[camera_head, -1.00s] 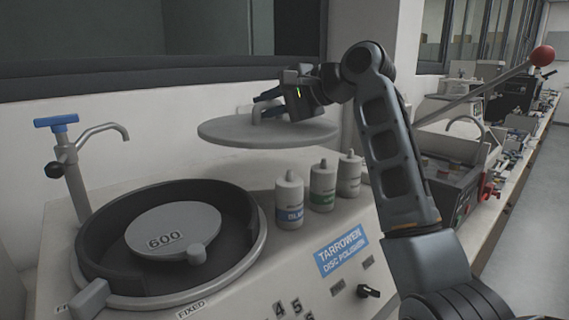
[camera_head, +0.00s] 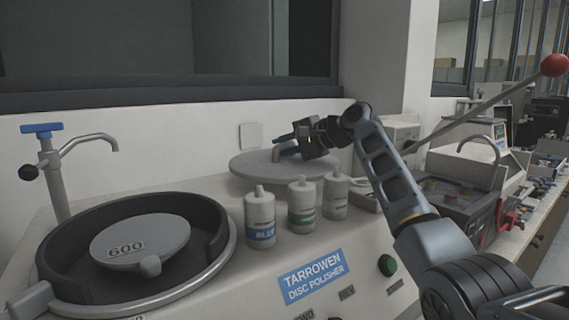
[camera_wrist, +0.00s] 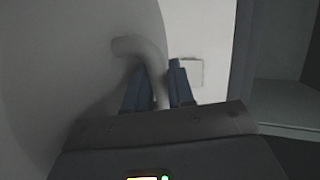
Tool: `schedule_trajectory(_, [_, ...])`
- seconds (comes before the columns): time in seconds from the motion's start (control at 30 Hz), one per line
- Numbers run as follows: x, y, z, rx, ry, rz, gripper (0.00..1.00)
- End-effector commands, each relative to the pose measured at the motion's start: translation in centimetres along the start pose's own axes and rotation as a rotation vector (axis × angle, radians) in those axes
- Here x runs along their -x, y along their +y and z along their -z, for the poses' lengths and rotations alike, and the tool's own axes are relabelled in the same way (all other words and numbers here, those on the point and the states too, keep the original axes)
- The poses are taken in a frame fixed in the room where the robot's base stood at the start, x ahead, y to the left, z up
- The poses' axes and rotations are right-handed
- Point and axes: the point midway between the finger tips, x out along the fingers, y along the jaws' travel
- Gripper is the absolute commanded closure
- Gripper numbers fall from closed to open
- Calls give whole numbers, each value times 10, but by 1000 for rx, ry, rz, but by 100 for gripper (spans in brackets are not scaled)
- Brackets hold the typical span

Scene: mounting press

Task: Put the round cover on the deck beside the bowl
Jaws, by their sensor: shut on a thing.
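The round cover (camera_head: 262,168) is a flat grey disc with a bent handle. It is level, behind the bottles and right of the bowl; I cannot tell whether it touches the deck (camera_head: 215,187). My gripper (camera_head: 283,145) is shut on its handle, which also shows between the fingers in the wrist view (camera_wrist: 150,62). The bowl (camera_head: 226,258) of the polisher is at the left, uncovered, with a grey disc marked 600 (camera_head: 165,232) inside. The cover's right edge is partly hidden behind the bottles and arm.
A blue-labelled bottle (camera_head: 260,217), a green-labelled bottle (camera_head: 302,205) and a third bottle (camera_head: 335,197) stand in front of the cover. A tap (camera_head: 60,180) with a blue handle rises behind the bowl. A wall plate (camera_head: 251,136) is behind the cover. A red-knobbed lever (camera_head: 480,117) slants at the right.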

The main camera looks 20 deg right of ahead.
Motion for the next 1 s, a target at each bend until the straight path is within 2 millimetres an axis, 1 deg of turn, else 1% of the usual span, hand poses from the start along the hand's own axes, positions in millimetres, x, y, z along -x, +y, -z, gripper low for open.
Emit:
schedule_trajectory(0.13, [-4, 11, 0, 1, 0, 1, 100])
schedule_trajectory(0.3, [-11, 32, 0, 0, 0, 1, 100])
schedule_trajectory(0.37, [-13, 37, 0, 0, 1, 2, 100])
schedule_trajectory(0.73, [-15, 41, 0, 1, 0, 2, 100])
schedule_trajectory(0.77, [-15, 41, 0, 1, 0, 1, 74])
schedule_trajectory(1.0, [-15, 42, 0, 1, 0, 0, 51])
